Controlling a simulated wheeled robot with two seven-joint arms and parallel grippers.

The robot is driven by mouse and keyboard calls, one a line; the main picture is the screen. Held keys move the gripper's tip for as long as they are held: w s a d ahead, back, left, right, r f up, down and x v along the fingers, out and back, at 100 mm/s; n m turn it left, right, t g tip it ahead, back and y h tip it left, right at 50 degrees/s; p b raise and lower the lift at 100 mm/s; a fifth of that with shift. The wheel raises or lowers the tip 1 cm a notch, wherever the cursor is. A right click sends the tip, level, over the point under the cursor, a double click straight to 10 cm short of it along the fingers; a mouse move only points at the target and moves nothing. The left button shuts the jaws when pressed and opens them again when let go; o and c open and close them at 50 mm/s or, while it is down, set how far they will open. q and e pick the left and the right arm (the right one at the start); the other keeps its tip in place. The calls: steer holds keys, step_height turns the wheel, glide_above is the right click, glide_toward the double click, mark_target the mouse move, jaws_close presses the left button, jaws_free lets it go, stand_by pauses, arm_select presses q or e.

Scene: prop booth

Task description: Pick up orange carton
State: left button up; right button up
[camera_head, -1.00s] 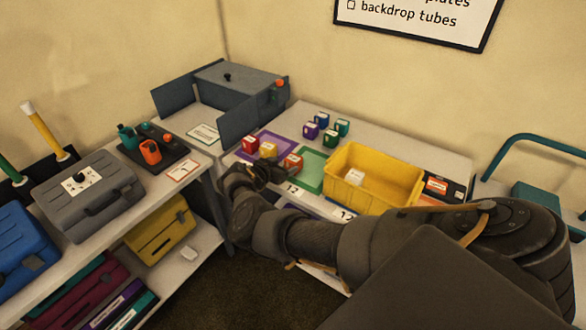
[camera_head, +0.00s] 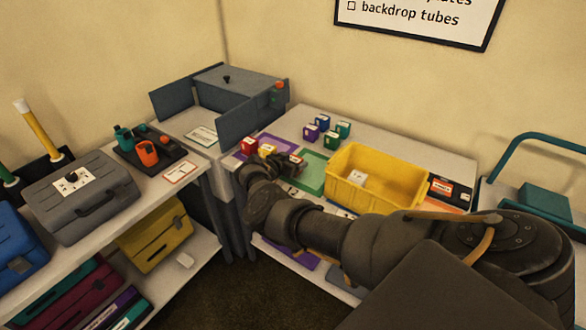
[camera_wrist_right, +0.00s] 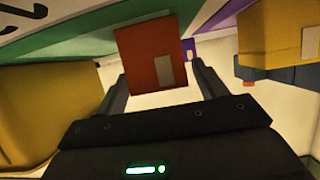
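The orange carton (camera_head: 298,159) stands on the table beside the green-bordered mat, mostly hidden behind my right gripper (camera_head: 288,166) in the head view. In the right wrist view the carton (camera_wrist_right: 150,58) looks red-orange with a pale label. It lies between the two spread fingers of my right gripper (camera_wrist_right: 160,82), with a visible gap to the right finger. My right gripper is open, and I see no grip on the carton. My left gripper is not in view.
A yellow carton (camera_head: 267,150) and a red carton (camera_head: 249,146) stand close on the left. Several small cartons (camera_head: 310,131) stand behind. A yellow bin (camera_head: 378,178) is to the right. A grey box (camera_head: 240,82) stands at the back left.

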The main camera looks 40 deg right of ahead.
steer(key=c, duration=1)
